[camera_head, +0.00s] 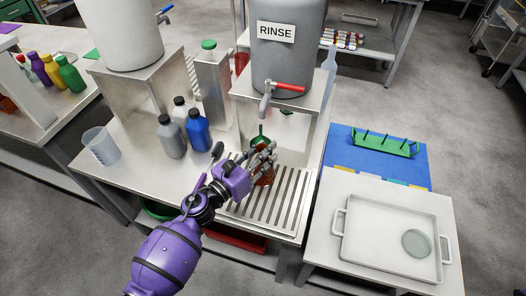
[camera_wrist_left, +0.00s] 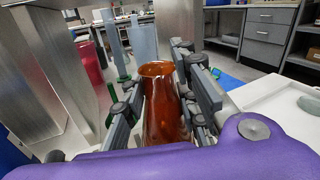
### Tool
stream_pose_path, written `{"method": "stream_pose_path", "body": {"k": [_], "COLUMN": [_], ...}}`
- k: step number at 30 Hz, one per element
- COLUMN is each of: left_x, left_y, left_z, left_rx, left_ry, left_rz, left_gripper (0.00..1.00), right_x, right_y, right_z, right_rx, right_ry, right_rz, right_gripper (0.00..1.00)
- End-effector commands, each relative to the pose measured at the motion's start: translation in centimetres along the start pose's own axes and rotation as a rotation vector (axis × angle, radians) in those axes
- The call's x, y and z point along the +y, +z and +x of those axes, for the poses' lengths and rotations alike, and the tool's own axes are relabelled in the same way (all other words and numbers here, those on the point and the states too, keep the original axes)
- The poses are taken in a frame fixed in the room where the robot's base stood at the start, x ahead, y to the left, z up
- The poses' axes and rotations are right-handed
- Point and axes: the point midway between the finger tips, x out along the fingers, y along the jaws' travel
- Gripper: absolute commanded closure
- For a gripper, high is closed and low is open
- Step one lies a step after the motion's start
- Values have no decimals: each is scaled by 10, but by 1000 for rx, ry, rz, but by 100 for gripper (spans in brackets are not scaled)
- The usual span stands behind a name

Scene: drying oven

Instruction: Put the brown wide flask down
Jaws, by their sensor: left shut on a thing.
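The brown wide flask (camera_wrist_left: 163,105) stands upright between the fingers of my left gripper in the left wrist view. My left gripper (camera_head: 262,165) is shut on it. In the head view the flask (camera_head: 265,178) is mostly hidden by the fingers. It is over the slatted metal drain rack (camera_head: 272,209), below the tap of the grey RINSE tank (camera_head: 287,45). I cannot tell whether its base touches the slats. My right gripper is not in view.
A green funnel (camera_head: 259,141) is just behind the flask. Blue (camera_head: 198,131) and grey (camera_head: 171,137) bottles stand to the left. A white tray (camera_head: 383,263) with a round glass dish (camera_head: 416,243) and a green rack (camera_head: 385,144) are at right. The front slats are clear.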

Motion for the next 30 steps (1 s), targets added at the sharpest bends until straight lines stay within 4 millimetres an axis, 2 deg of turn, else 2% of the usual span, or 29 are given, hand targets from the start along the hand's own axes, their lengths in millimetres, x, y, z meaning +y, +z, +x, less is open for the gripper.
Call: {"method": "stream_pose_path", "body": {"k": [2, 3, 7, 14, 19, 23, 30], "left_x": [0, 0, 0, 0, 0, 0, -1], "left_y": [-5, -5, -3, -3, 2, -3, -4], "left_z": [0, -1, 0, 0, -3, -26, -80], "left_rx": [2, 2, 1, 1, 0, 5, 7], "left_ry": [0, 0, 0, 0, 0, 1, 0], "left_rz": [-2, -1, -1, -1, 1, -1, -3], "left_gripper": [100, 69, 54, 54, 54, 54, 54], "right_x": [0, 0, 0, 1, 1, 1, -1], "right_y": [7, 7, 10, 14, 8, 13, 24], "right_z": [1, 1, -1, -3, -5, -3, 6], "right_rx": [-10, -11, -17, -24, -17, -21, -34], "right_ry": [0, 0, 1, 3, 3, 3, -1], "right_rz": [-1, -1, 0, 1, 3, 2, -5], "right_gripper": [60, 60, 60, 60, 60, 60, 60]}}
